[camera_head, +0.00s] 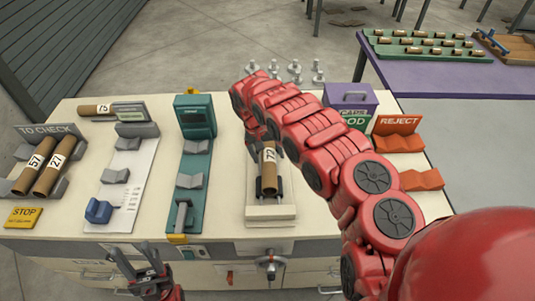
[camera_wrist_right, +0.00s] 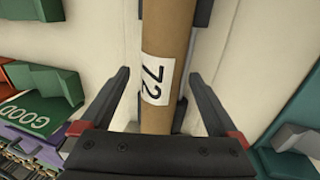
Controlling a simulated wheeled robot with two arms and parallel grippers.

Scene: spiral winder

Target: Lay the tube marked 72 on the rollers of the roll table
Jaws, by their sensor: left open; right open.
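The brown tube marked 72 (camera_head: 269,178) lies lengthwise on the dark rollers of the roll table (camera_head: 270,212), a pale block at the middle of the bench. Its number faces up. My right gripper (camera_head: 265,142) is over the tube's far end. In the right wrist view the tube (camera_wrist_right: 167,30) passes between the open fingers of that gripper (camera_wrist_right: 160,76), with a gap on both sides. The arm partly hides the far end in the head view. My left gripper (camera_head: 140,262) is open and empty in front of the bench's front edge.
Tubes 57 and 27 (camera_head: 47,170) lie in the TO CHECK rack (camera_head: 60,130); tube 75 (camera_head: 97,109) lies behind. A teal gauge stand (camera_head: 195,125) is left of the roll table.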

